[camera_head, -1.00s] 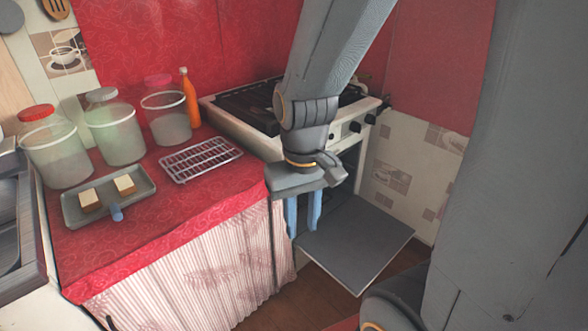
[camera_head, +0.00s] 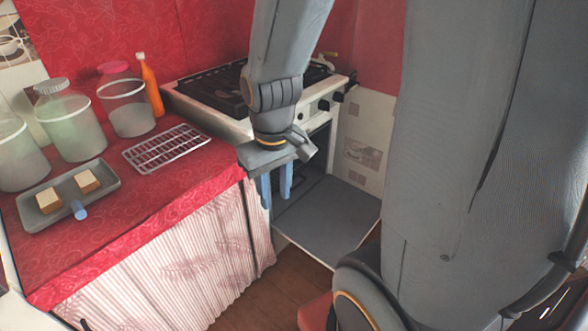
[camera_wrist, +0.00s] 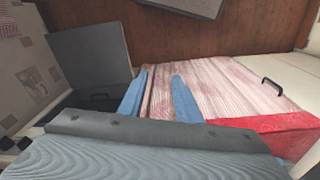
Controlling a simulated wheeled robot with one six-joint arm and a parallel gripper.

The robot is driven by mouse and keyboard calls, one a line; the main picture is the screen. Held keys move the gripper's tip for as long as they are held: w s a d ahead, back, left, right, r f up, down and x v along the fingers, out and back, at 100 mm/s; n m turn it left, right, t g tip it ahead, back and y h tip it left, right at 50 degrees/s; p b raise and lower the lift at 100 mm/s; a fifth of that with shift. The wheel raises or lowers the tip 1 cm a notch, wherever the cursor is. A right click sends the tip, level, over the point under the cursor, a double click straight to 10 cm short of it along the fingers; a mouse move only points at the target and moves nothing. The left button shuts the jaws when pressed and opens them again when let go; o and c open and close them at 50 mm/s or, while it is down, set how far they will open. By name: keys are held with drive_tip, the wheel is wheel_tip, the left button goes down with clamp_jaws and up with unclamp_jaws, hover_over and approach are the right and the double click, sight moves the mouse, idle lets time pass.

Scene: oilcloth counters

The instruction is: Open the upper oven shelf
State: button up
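The white oven (camera_head: 325,105) with its dark hob stands at the back, right of the red counter. Its grey door (camera_head: 328,225) is swung down flat, and it also shows in the wrist view (camera_wrist: 90,55). The oven's inside (camera_head: 318,150) is dark and partly hidden by my arm. My gripper (camera_head: 276,195) points down beside the counter's end, left of the open door. Its two blue fingers are apart with nothing between them, also in the wrist view (camera_wrist: 160,74).
The red counter (camera_head: 190,195) with a pink striped curtain (camera_head: 185,265) stands left of my gripper. On it are a wire rack (camera_head: 165,147), a grey tray (camera_head: 40,215) with two bread pieces, jars and an orange bottle (camera_head: 151,88). Brown floor (camera_head: 270,295) is open in front.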

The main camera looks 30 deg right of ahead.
drive_tip(key=w+d+f+n+t+h+b, duration=0.1)
drive_tip(key=w+d+f+n+t+b, duration=0.15)
drive_tip(key=w+d+f, duration=0.35)
drive_tip(key=w+d+f+n+t+b, duration=0.1)
drive_tip(key=w+d+f+b, duration=0.25)
drive_tip(key=w, duration=0.45)
drive_tip(key=n+t+b, duration=1.1)
drive_tip(key=n+b, duration=0.3)
drive_tip(key=b, duration=0.4)
approach(300, 162)
drive_tip(key=w+f, duration=0.2)
drive_tip(key=shift+r+b+x, duration=0.2)
drive_tip(key=shift+b+x, duration=0.25)
drive_tip(key=shift+x, duration=1.5)
drive_tip(key=shift+r+b+x, duration=0.2)
drive_tip(key=shift+b+x, duration=0.2)
drive_tip(key=shift+x, duration=1.6)
drive_tip(key=shift+d, duration=0.1)
clamp_jaws()
